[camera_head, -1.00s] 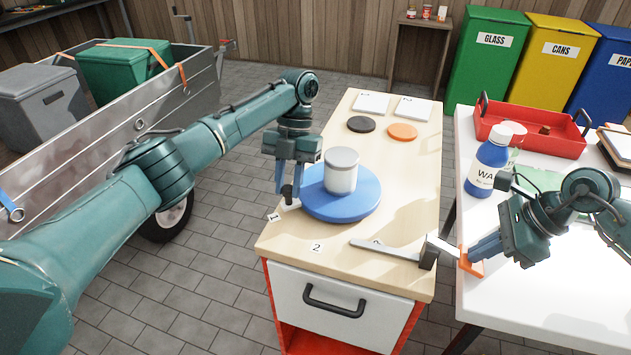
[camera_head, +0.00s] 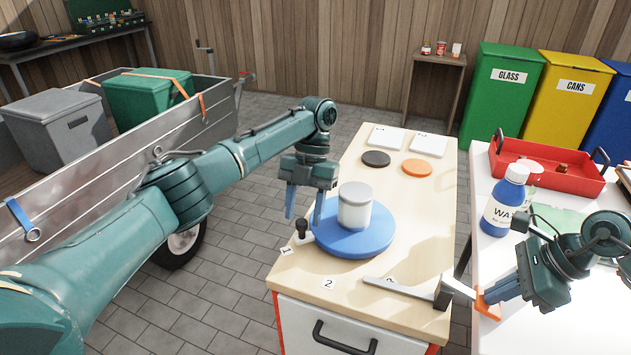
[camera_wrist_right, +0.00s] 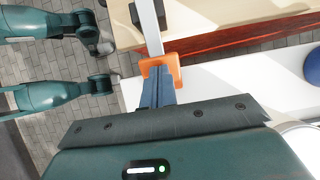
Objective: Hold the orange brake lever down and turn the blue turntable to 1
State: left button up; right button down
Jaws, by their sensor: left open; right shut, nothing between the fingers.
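The blue turntable (camera_head: 372,241) lies on the wooden bench and carries a white jar with a grey lid (camera_head: 355,206). Its black knob (camera_head: 302,227), on a pale tab at the left rim, stands beside the label 1 (camera_head: 287,251). My left gripper (camera_head: 304,213) is open and empty just above the knob. My right gripper (camera_head: 489,294) is shut with nothing between its fingers. Its fingertips are over the orange brake lever end (camera_head: 488,308) and look to press on it. The right wrist view shows the orange end (camera_wrist_right: 172,62) around the fingertips (camera_wrist_right: 158,84).
Label 2 (camera_head: 328,283) is at the bench front; another label is partly hidden by the grey lever bar (camera_head: 405,288). Black (camera_head: 376,158) and orange (camera_head: 417,167) discs lie behind. A white table at right holds a blue bottle (camera_head: 505,205) and red tray (camera_head: 548,171).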

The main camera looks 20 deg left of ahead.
pick_arm(q)
jog(key=v, duration=1)
jog(key=shift+r, duration=0.25)
notch_tip(320, 180, up, 4)
jog(key=p, duration=0.4)
pick_arm(e)
notch_tip(320, 180, up, 8)
jog(key=shift+f, duration=0.2)
